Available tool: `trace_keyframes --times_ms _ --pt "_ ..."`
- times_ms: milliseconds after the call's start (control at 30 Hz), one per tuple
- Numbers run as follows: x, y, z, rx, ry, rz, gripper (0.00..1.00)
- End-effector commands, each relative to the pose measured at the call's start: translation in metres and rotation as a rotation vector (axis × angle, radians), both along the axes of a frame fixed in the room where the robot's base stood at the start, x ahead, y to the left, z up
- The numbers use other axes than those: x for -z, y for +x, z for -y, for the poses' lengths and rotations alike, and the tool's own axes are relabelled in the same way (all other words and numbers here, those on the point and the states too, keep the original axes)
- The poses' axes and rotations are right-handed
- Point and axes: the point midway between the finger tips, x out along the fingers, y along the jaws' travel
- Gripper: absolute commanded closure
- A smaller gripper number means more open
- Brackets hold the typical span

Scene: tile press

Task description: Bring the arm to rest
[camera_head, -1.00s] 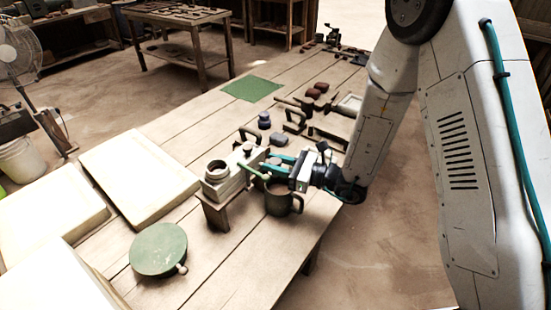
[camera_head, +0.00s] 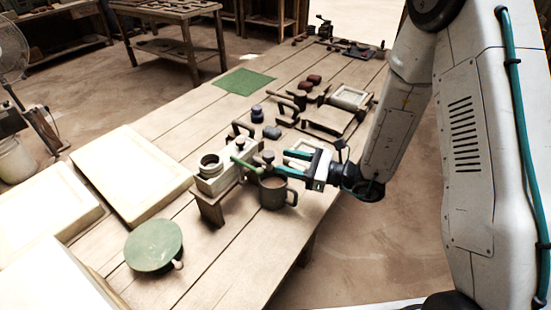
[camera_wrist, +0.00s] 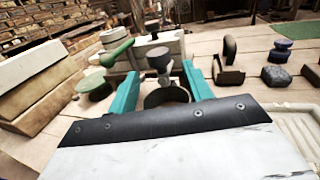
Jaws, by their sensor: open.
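My gripper (camera_head: 285,160) reaches in from the right over the wooden table, its teal fingers apart and nothing seen between them. In the wrist view the teal fingers (camera_wrist: 160,85) spread in front of a dark round knob (camera_wrist: 159,59). A dark mug (camera_head: 272,192) stands on the table just below and in front of the gripper; in the wrist view it is partly hidden behind the fingers. The pale press (camera_head: 212,180) with a green-handled lever (camera_head: 243,165) stands left of the gripper on a wooden stand. Whether the fingers touch anything cannot be told.
A green round disc (camera_head: 153,246) lies at the front of the table. Pale slabs (camera_head: 130,172) lie at the left. A green mat (camera_head: 243,82), dark blocks (camera_head: 272,132) and a pale tray (camera_head: 351,98) lie farther back. The table around the green mat is clear.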

Motion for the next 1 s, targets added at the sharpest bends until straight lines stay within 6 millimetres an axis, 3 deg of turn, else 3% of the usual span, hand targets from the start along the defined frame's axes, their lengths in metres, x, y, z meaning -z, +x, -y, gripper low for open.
trace_keyframes --times_ms 200,733,900,1000 --pt "0.000 -0.007 0.018 0.001 -0.001 0.000 0.50" --pt "0.002 -0.010 0.017 -0.014 -0.010 -0.003 0.50" --pt "0.009 -0.043 0.007 -0.169 -0.047 -0.014 0.50" --pt "-0.002 -0.073 0.003 -0.325 -0.090 0.024 0.50"
